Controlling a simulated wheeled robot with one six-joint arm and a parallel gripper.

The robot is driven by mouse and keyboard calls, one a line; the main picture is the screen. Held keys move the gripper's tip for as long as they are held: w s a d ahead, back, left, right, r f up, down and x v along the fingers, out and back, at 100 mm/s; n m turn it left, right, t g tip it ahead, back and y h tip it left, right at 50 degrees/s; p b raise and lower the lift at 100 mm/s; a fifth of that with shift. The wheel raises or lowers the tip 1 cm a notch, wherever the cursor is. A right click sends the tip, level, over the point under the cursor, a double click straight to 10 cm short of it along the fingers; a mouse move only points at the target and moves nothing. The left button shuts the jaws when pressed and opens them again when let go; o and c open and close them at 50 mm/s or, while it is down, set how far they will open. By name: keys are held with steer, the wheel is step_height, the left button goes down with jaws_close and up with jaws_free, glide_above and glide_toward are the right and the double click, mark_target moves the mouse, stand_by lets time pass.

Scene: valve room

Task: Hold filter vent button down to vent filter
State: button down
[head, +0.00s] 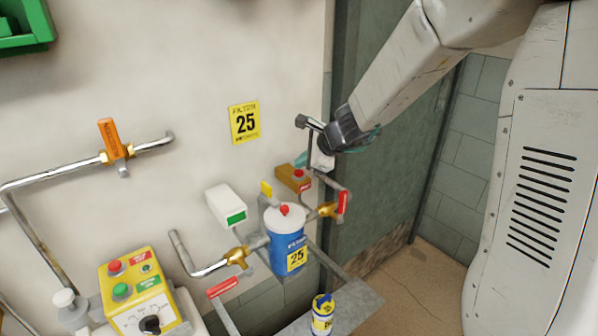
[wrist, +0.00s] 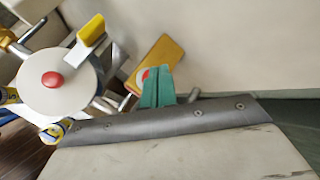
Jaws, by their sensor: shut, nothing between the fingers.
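The blue filter (head: 287,251) with a white cap and a yellow 25 label is mounted on the wall piping. A red button (head: 284,210) sits in the middle of its cap; it also shows in the wrist view (wrist: 52,80). An orange-brown box (head: 287,181) behind the filter carries another red button (head: 298,173). My gripper (head: 301,160) is just above that box, its teal fingers shut and empty. In the wrist view the teal fingertips (wrist: 158,84) overlap the box and partly hide its red button. I cannot tell whether they touch it.
A yellow "FILTER 25" sign (head: 245,122) hangs above. Red-handled valves (head: 342,203) and a white box with a green display (head: 227,206) flank the filter. A yellow control box (head: 139,291) stands lower left. A grey-green door (head: 388,130) is behind my arm.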

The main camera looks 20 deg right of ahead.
mark_target(302, 173)
steer(key=shift+f, duration=0.65)
stand_by(0.7)
steer(key=shift+r, duration=0.1)
stand_by(2.2)
steer(key=shift+r, duration=0.9)
steer(key=shift+r, duration=0.1)
steer(key=shift+r, duration=2.4)
steer(key=shift+a, duration=0.1)
